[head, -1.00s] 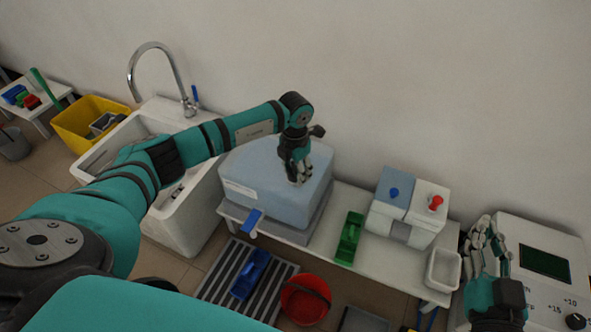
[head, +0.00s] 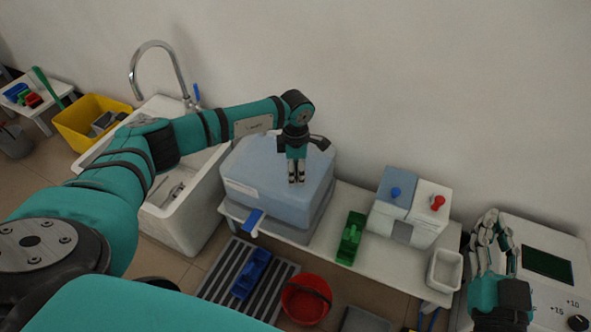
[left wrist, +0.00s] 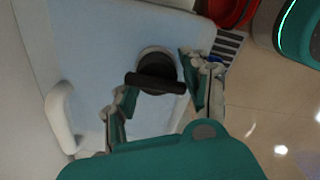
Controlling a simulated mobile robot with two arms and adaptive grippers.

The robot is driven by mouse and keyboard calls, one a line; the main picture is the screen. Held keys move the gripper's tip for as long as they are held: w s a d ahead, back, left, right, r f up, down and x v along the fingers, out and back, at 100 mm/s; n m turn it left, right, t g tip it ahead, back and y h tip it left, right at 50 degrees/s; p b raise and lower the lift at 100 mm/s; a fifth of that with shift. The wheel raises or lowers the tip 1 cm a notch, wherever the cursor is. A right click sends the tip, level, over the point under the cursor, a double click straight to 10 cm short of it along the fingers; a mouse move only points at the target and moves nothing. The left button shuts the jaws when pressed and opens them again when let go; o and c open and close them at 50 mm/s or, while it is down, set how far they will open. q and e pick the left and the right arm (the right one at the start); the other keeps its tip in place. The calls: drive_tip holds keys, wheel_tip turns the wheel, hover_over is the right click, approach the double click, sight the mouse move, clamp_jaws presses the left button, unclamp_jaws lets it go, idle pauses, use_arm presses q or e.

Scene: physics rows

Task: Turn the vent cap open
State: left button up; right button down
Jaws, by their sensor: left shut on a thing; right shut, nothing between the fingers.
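The vent cap (left wrist: 156,83) is a dark knob with a bar handle on a round grey base, on top of the pale blue box (head: 262,178). In the left wrist view the bar lies nearly crosswise in the picture. My left gripper (head: 296,182) points down onto the box top, its fingers on either side of the cap in the left wrist view (left wrist: 160,92), shut on it. The fingers hide the cap in the head view. My right gripper (head: 490,230) is shut and empty at the right, in front of the panel with a dark screen.
The box stands on a white bench with a blue lever (head: 254,220) at its front. The sink (head: 180,215) is left.

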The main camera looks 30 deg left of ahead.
sight(296, 167)
use_arm(q)
drive_tip(key=shift+w+a+r, duration=0.25)
drive_tip(key=shift+w+r, duration=0.05)
drive_tip(key=shift+w, duration=0.1)
drive_tip(key=o, duration=0.8)
drive_tip(key=shift+o, duration=1.1)
drive_tip(key=shift+f, duration=0.1)
drive_tip(key=shift+d+m, duration=0.15)
drive_tip(key=shift+m, duration=0.15)
drive_tip(key=shift+s+f, duration=0.1)
wheel_tip(296, 167, up, 12)
